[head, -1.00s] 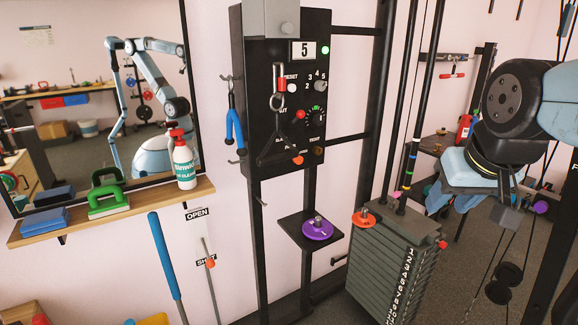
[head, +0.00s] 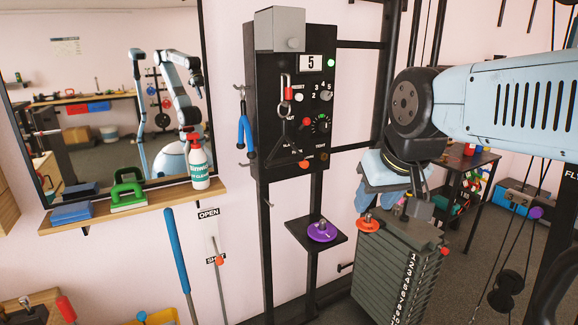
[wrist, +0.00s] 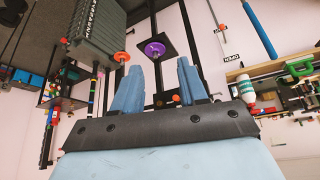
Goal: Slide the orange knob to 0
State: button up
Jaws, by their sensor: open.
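An orange knob (head: 306,164) sits low on the black panel (head: 268,120), beside the small lettering by the TIGHT mark. Another orange knob (head: 220,261) is on the OPEN/SHUT wall slider, near its SHUT end. I cannot read a 0 at either. My gripper (head: 384,197) points down at the right of the panel, above the weight stack, apart from both knobs. In the wrist view my gripper (wrist: 155,65) shows two blue fingers spread with nothing held.
A purple disc (head: 322,231) lies on a small black shelf. A spray bottle (head: 199,165) stands on the wooden shelf.

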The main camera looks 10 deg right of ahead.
jog(key=shift+w, duration=0.1)
jog(key=shift+o, duration=0.4)
jog(key=shift+a, duration=0.1)
jog(key=shift+o, duration=0.8)
jog(key=shift+w, duration=0.15)
jog(key=shift+o, duration=0.2)
jog(key=w+d+t, duration=0.1)
jog(key=w, duration=0.7)
jog(key=w+d+f+n+t+h, duration=0.1)
jog(key=w+d+t, duration=0.1)
jog(key=w, duration=0.5)
jog(key=shift+w+f+n+t, duration=0.25)
jog(key=shift+w+n+t, duration=0.05)
jog(key=shift+w, duration=0.1)
jog(key=n+t+y, duration=0.2)
jog(key=n+t, duration=0.3)
send_near(306, 166)
jog(key=s+d+r, duration=0.3)
jog(key=s+d, duration=0.1)
jog(key=s, duration=0.1)
jog(key=w+a+f+n+t+y, duration=0.1)
jog(key=w+f+n+t+y, duration=0.1)
jog(key=w+f+t+y, duration=0.25)
jog(key=shift+g, duration=0.75)
jog(key=x, duration=0.4)
jog(key=f+x, duration=0.1)
jog(key=x, duration=0.8)
jog(key=shift+a+f, duration=0.25)
jog(key=shift+f, duration=0.1)
